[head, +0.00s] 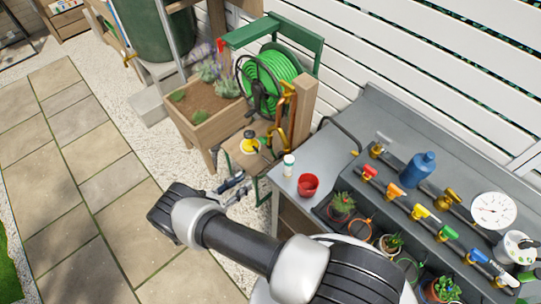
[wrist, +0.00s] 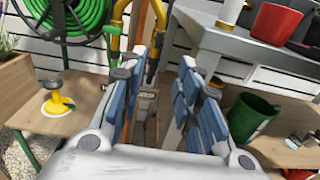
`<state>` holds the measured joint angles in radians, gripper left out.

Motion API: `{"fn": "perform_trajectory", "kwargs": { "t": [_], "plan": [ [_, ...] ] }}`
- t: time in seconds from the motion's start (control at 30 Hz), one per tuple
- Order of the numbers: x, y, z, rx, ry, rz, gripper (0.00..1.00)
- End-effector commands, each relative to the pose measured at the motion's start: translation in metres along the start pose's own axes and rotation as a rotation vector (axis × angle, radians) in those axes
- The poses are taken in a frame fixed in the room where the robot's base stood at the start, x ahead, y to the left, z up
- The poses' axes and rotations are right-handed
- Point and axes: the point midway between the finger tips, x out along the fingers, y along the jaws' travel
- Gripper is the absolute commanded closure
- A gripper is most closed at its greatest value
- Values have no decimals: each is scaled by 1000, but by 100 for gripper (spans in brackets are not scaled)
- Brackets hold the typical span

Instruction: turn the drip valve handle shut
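A row of small brass valves with coloured handles stands along the grey bench at the right of the head view: red (head: 368,171), orange (head: 394,191), yellow (head: 421,212), green (head: 447,233) and blue (head: 478,256). I cannot tell which one is the drip valve. None of these handles shows in the wrist view. My gripper (head: 236,187) is left of the bench, well apart from the valves. In the wrist view its two blue-padded fingers (wrist: 163,88) are spread with nothing held between them.
A red cup (head: 308,185) and white bottle (head: 288,165) stand at the bench's near left corner. Potted plants (head: 341,206) line its front. A blue bottle (head: 417,169) and gauge (head: 493,210) are farther back. A green hose reel (head: 270,75) stands beyond my gripper. Paving at left is clear.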

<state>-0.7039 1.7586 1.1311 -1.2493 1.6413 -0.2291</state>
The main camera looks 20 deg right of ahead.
Motion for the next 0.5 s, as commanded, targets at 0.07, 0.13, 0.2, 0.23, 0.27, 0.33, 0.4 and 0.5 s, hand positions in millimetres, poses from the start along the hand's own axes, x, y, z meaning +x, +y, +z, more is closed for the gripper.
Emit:
{"fn": "perform_trajectory", "kwargs": {
  "t": [0.07, 0.13, 0.2, 0.23, 0.27, 0.33, 0.4, 0.5],
  "plan": [
    [0, -2, -5, -8, -10, 13, 69],
    [4, -2, -6, -11, -13, 15, 69],
    [12, -2, -5, -11, -13, 13, 69],
    [16, -2, -5, -10, -12, 13, 69],
    [21, -2, -5, -10, -12, 12, 69],
    [34, -3, -5, -11, -11, 11, 69],
    [50, -2, -4, -11, -12, 10, 69],
    [72, -3, -5, -10, -11, 8, 69]
  ]
}}
